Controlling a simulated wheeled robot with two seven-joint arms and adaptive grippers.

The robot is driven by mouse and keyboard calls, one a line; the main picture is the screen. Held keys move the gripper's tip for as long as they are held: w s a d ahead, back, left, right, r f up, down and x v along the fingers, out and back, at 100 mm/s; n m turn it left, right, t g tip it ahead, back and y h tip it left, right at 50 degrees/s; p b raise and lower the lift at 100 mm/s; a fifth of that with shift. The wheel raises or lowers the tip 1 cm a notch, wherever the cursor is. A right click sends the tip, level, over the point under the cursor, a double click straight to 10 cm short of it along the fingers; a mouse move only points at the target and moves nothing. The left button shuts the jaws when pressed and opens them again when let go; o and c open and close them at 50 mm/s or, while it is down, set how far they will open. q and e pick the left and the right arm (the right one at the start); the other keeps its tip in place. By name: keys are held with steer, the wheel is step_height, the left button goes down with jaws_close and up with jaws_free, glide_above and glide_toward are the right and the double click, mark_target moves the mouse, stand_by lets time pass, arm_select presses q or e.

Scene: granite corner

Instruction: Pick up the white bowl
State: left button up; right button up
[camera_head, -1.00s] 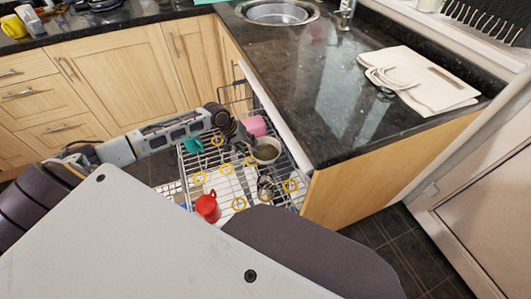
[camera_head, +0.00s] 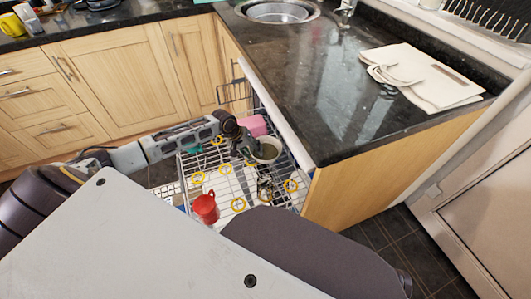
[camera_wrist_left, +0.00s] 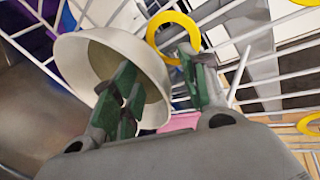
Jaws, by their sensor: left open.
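The white bowl (camera_head: 269,151) sits tilted in the dishwasher rack (camera_head: 226,187), towards its right side below the counter edge. It also shows in the left wrist view (camera_wrist_left: 76,62), with its opening towards my fingers. My left gripper (camera_head: 250,150) is at the bowl's left side and open. In the left wrist view, my left gripper (camera_wrist_left: 160,75) has one green-padded finger in front of the bowl's opening and the other to the right, outside the rim. I cannot tell whether either finger touches the bowl. My right gripper is not in view.
A red mug (camera_head: 206,208) stands in the front of the rack. A pink item (camera_head: 254,125) lies behind the bowl. Several yellow rings (camera_head: 238,204) are on the rack wires. The granite counter (camera_head: 330,90) overhangs close to the bowl's right.

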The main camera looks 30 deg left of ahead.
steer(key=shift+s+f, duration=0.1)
arm_select(q)
steer(key=shift+c, duration=0.4)
jaws_close()
steer(key=shift+r, duration=0.1)
steer(key=shift+r, duration=0.55)
step_height(320, 180, up, 7)
steer(key=p, duration=0.2)
steer(key=shift+f+p, duration=0.15)
steer(key=shift+p, duration=0.15)
steer(key=shift+r, duration=1.05)
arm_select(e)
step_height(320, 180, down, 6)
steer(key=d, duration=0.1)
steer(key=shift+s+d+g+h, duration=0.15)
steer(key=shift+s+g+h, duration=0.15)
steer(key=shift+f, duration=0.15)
